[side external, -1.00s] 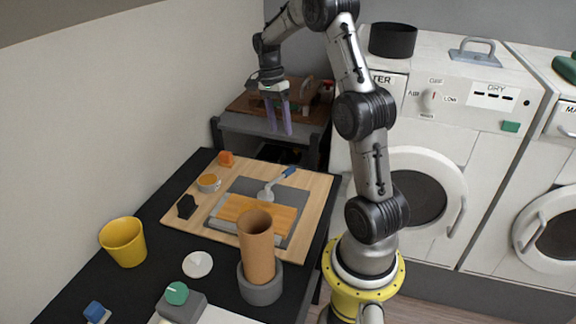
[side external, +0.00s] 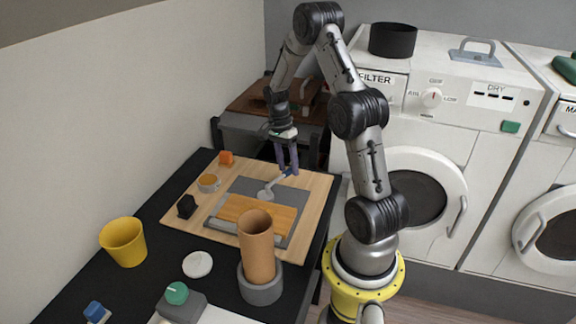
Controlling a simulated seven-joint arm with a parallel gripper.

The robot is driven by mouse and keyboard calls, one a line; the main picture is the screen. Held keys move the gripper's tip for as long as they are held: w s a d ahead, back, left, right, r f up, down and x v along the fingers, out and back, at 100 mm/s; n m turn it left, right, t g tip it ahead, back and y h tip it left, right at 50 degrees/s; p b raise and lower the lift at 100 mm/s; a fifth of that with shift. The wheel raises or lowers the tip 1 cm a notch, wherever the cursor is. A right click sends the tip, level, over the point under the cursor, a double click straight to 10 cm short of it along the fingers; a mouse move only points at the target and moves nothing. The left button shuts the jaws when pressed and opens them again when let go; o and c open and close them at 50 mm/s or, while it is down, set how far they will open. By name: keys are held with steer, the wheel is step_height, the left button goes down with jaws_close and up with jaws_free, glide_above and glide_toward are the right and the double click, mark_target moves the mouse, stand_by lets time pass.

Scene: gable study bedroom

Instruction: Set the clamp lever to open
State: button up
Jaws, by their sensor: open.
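The clamp lever (side external: 277,183) is a light grey arm with a blue handle end, on a grey plate (side external: 243,188) on the wooden board. It slants up to the right from its round pivot. An orange-brown wooden piece (side external: 258,213) lies on the plate in front of the pivot. My gripper (side external: 287,168) points down with its purple fingers at the blue handle end. The fingers are open. They partly hide the handle, and I cannot tell whether they touch it.
A brown cylinder (side external: 257,250) stands in a grey ring near the board's front edge. A yellow cup (side external: 123,241), a white disc (side external: 197,264), a black block (side external: 186,206), an orange block (side external: 226,157) and a round tin (side external: 208,182) stand around. Washing machines are at right.

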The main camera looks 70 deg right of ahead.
steer(key=shift+f, duration=0.1)
jaws_close()
stand_by(1.4)
